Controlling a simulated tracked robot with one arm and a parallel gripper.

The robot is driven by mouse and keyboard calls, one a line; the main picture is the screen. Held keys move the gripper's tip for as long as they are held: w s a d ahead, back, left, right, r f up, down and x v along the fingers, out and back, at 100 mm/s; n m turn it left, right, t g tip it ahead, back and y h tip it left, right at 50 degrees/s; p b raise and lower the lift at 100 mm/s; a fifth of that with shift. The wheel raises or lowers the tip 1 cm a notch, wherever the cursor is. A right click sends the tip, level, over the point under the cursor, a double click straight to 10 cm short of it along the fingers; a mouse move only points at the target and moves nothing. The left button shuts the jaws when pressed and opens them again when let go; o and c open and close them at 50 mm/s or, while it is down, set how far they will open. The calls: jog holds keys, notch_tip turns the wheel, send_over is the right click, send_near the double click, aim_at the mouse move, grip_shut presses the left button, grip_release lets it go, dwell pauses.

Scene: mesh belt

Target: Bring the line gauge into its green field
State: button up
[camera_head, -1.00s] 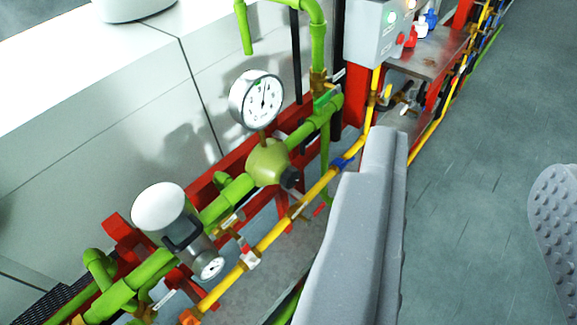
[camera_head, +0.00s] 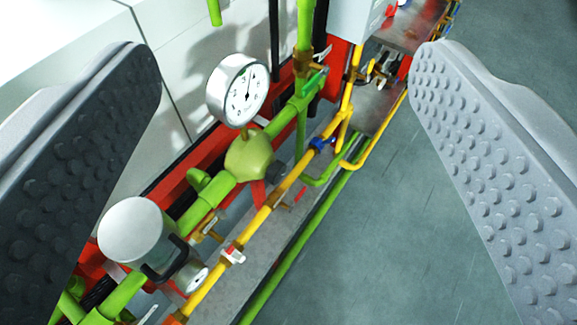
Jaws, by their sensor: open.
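The line gauge (camera_head: 237,90) is a round white dial in a silver case, left of centre. The gauge stands above an olive-green valve body (camera_head: 248,157) on the green pipe, with a dark knob (camera_head: 277,172) on the body's right side. My gripper (camera_head: 280,60) is open and empty, its two studded grey fingers wide apart at the left and right of the view. The gauge and valve body show between the fingers, apart from both.
A silver cylinder with a white top (camera_head: 135,228) and a small dial (camera_head: 193,279) sits lower left. A yellow pipe (camera_head: 266,208) with a blue fitting (camera_head: 321,143) runs in front of the green pipe. A grey box (camera_head: 357,20) is at the top. Open floor (camera_head: 375,240) lies right.

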jog(key=w+d+f+n+t+h, duration=0.1)
jog(key=w+d+h, duration=0.1)
jog(key=w+d, duration=0.4)
jog(key=w+d+f+t+h, duration=0.2)
jog(key=w+d, duration=0.3)
jog(key=w, duration=0.4)
jog(key=w+d+f+n+y, duration=0.2)
jog(key=w+f+n, duration=0.15)
jog(key=w, duration=0.25)
jog(key=n+g+y, duration=0.8)
jog(key=y, duration=0.9)
send_near(280, 176)
jog(key=x, duration=0.9)
jog(key=shift+w+a+r+b, duration=0.1)
jog(key=shift+w+a+b, duration=0.1)
jog(key=shift+a+b, duration=0.1)
